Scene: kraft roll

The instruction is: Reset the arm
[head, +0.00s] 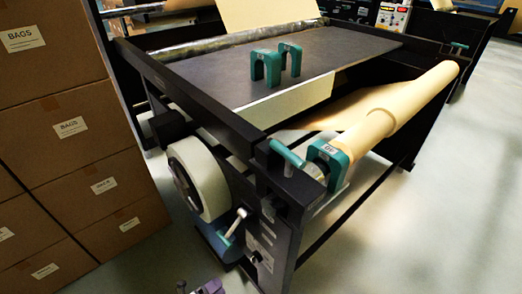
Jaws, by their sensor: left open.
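My left gripper (200,288) shows only in part at the bottom edge of the head view, purple and grey. It is open, and I see nothing between its fingers. It is low in front of the black machine frame (287,238), apart from it. Most of my left arm is out of view. My right gripper is not in view. A kraft paper roll (390,112) lies on a bar along the machine's right side, with a teal clamp (329,160) at its near end.
Two teal brackets (266,67) stand on the machine's dark top plate (215,80). A white wheel (200,180) and a handle (236,224) project from the machine's near end. Stacked cardboard boxes (60,130) labelled BAGS fill the left. The floor (430,220) at right is clear.

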